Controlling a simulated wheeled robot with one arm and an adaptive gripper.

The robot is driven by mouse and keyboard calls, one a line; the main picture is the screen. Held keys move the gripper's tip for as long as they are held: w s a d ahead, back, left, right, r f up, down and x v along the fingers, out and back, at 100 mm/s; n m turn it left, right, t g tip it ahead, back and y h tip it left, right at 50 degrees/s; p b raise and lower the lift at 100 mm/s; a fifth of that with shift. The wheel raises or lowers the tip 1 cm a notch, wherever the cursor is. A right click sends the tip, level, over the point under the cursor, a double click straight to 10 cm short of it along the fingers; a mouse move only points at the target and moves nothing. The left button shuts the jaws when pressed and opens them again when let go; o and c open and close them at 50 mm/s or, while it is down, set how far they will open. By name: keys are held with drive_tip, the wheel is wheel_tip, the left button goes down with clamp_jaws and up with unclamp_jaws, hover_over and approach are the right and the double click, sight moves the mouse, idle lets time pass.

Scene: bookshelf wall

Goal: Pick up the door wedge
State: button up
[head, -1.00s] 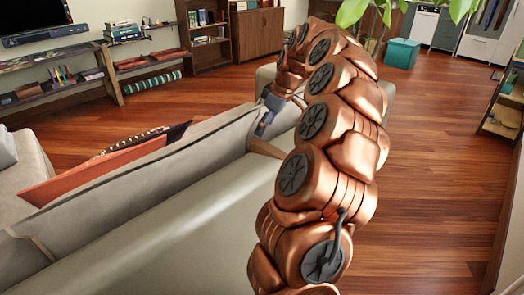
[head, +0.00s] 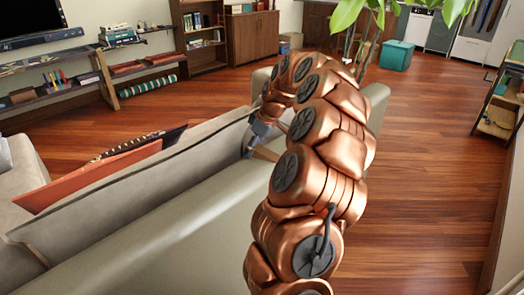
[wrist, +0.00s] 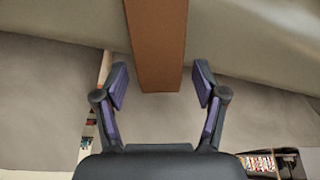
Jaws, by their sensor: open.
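A long brown piece with a flat face, which looks like the door wedge (wrist: 158,40), shows in the wrist view. It runs from the top edge down to between my fingers. In the head view a small tan-brown piece (head: 265,153) shows at the sofa back beside my fingers, mostly hidden; it looks like the same wedge. My gripper (wrist: 160,82) is open. Its fingertips stand on either side of the wedge's near end, with a visible gap on each side. In the head view my gripper (head: 257,138) is low at the sofa back, partly hidden by my arm.
The grey sofa (head: 150,235) fills the front left, with an orange cushion (head: 90,175) behind its back. Shelves (head: 205,40) line the far wall. A teal box (head: 397,55) stands at the back. Open wooden floor (head: 430,150) lies to the right.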

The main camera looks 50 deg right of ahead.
clamp_jaws()
idle(0.4)
drive_tip(key=shift+r, duration=0.1)
drive_tip(key=shift+r, duration=1.7)
drive_tip(key=s+a+r+b, duration=0.1)
drive_tip(key=s+a, duration=0.8)
drive_tip(key=s, duration=0.4)
drive_tip(key=shift+r+b, duration=0.25)
drive_tip(key=shift+b, duration=0.15)
